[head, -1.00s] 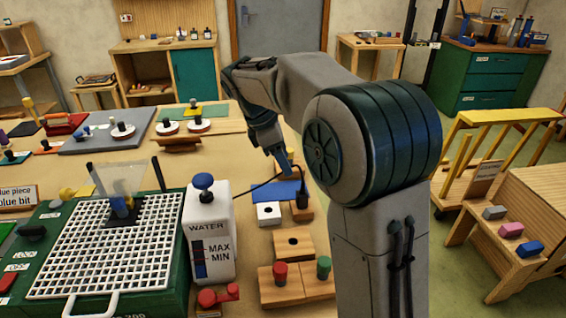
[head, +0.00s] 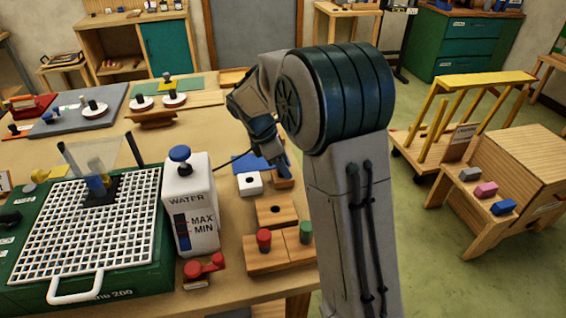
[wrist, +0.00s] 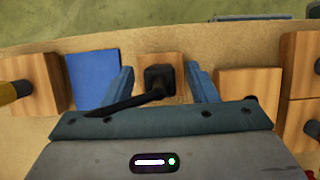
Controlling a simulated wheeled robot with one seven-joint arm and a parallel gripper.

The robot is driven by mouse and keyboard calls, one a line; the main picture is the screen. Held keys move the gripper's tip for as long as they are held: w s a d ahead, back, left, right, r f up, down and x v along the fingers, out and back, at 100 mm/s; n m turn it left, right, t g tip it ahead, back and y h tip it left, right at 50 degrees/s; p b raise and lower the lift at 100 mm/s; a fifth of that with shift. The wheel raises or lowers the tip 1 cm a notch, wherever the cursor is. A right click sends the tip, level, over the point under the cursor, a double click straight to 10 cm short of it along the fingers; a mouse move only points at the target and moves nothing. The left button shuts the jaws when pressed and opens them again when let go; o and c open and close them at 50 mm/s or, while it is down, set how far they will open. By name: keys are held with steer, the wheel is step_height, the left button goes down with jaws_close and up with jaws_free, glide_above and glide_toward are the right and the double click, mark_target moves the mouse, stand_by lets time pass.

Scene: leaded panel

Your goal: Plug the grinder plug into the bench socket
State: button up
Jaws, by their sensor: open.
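The black grinder plug (wrist: 158,78) stands on a small wooden block (wrist: 176,62), its dark cable running off to the lower left in the wrist view. My gripper (wrist: 159,70) is open, one blue finger on each side of the plug, with gaps showing. In the head view my gripper (head: 281,164) hides the plug; the cable (head: 233,161) shows at its left and the wooden block (head: 284,183) below. A white block with a dark hole (head: 250,184), which looks like the socket, sits just left of that block.
A blue mat (head: 243,165) lies beside the plug block. A wooden block with a hole (head: 277,211) and blocks with red and green knobs (head: 264,240) stand nearer. The white water tank (head: 191,212) and green grinder (head: 130,270) are at left. The bench's right edge is close.

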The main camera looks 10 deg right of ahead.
steer(key=shift+f, duration=0.15)
steer(key=c, duration=1.1)
steer(key=shift+c, duration=0.2)
steer(key=shift+r+p, duration=1)
steer(key=shift+r+p, duration=0.55)
